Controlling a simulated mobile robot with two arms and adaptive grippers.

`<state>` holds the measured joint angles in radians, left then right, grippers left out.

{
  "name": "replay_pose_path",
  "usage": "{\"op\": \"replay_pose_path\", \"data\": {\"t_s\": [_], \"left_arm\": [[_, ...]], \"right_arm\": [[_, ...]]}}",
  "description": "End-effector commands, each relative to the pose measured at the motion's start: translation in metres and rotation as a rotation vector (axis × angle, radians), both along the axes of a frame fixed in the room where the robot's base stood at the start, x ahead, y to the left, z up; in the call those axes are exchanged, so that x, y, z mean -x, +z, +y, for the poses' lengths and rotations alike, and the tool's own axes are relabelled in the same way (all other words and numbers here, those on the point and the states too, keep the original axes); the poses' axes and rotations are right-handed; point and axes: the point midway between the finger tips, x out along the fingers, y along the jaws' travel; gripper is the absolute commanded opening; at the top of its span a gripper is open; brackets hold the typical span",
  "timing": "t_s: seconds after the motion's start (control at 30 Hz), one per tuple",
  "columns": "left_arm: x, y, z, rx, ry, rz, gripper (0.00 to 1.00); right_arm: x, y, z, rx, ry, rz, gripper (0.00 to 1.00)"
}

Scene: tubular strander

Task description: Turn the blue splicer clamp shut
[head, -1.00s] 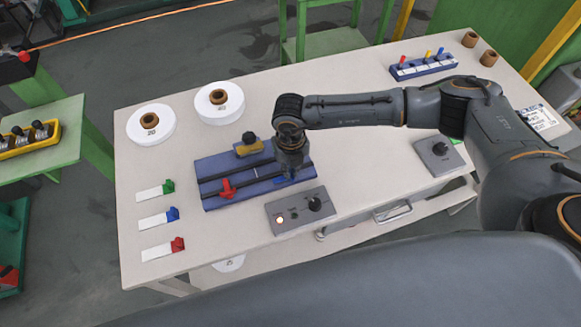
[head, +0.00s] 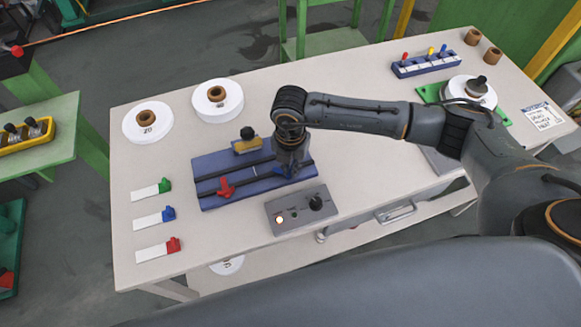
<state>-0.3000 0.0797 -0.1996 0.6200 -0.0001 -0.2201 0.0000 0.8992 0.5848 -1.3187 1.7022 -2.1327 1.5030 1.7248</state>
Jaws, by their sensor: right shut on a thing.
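The splicer (head: 215,165) is a dark blue plate with dark rails on the workbench, left of the middle. A red clamp (head: 226,187) stands on its left part. A yellow block with a black knob (head: 247,141) sits at its back edge. My right gripper (head: 288,168) points down over the splicer's right end. It is shut on the blue clamp, which is mostly hidden under the gripper; a bit of blue shows at the fingertips. The clamp's exact angle cannot be told. My left gripper is not in view.
A grey control box (head: 297,210) with a lit lamp and black knob stands just in front of the splicer. Two white reels (head: 218,98) stand behind it. Tagged green, blue and red clips (head: 155,218) lie to the left. A blue rack (head: 426,64) stands at the back right.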

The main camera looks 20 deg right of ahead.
Motion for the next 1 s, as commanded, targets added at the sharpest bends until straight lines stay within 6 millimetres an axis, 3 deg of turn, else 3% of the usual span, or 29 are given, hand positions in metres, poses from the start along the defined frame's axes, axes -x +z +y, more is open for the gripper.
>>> {"op": "replay_pose_path", "data": {"t_s": [0.6,1.0], "left_arm": [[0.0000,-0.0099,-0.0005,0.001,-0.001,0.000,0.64],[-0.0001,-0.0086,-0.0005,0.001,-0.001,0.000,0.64]], "right_arm": [[-0.0006,0.0008,0.0004,0.000,-0.574,-0.002,0.00],[-0.0012,0.0013,-0.0001,0.000,-0.824,-0.003,0.00]]}}
